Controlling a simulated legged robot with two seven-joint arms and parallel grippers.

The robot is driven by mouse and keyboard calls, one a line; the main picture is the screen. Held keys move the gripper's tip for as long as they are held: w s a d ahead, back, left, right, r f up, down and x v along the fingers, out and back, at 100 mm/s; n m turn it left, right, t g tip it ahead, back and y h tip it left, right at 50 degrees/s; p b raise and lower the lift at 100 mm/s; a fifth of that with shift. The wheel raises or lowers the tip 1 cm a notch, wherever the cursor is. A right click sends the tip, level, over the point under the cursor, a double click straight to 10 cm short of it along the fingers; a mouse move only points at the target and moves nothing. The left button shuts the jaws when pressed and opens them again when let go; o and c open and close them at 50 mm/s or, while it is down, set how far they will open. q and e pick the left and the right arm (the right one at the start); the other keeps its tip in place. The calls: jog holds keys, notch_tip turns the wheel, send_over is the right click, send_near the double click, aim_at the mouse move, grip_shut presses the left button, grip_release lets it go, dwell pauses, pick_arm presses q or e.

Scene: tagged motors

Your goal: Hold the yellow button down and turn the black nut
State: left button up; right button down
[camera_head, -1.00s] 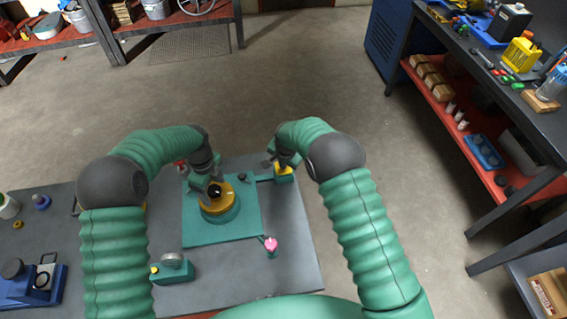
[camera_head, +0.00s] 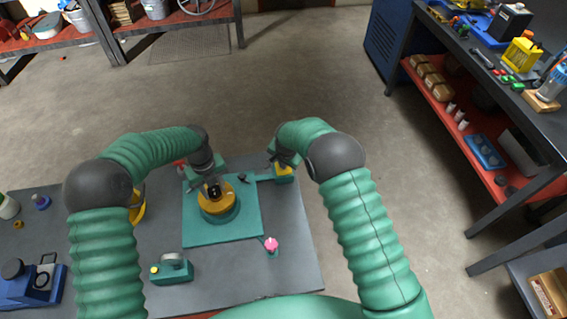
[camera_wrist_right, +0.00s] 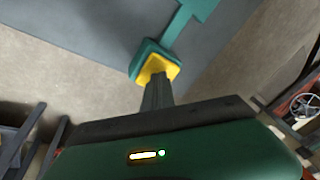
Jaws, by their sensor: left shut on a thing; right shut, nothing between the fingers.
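The yellow button (camera_head: 283,171) sits on a small teal box at the right end of the teal fixture. It also shows in the right wrist view (camera_wrist_right: 158,69). My right gripper (camera_head: 273,164) is shut and empty, with its tips against the button's top. The black nut (camera_head: 213,191) is on top of a yellow disc (camera_head: 219,207) on a round teal base. My left gripper (camera_head: 208,187) is shut on the black nut from above and hides most of it. The teal base plate (camera_head: 240,234) lies flat under the disc.
A pink knob (camera_head: 271,243) stands at the plate's front right corner. A teal box with a small yellow button (camera_head: 172,271) sits in front. A blue device (camera_head: 30,284) is at the left of the dark table (camera_head: 290,255). A shelf (camera_head: 480,130) stands to the right.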

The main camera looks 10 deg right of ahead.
pick_arm(q)
jog(key=m, duration=0.7)
jog(key=shift+m, duration=0.3)
jog(key=shift+c, duration=0.3)
jog(key=o, duration=1.4)
jog(key=n, duration=1.5)
jog(key=shift+s+f, duration=0.1)
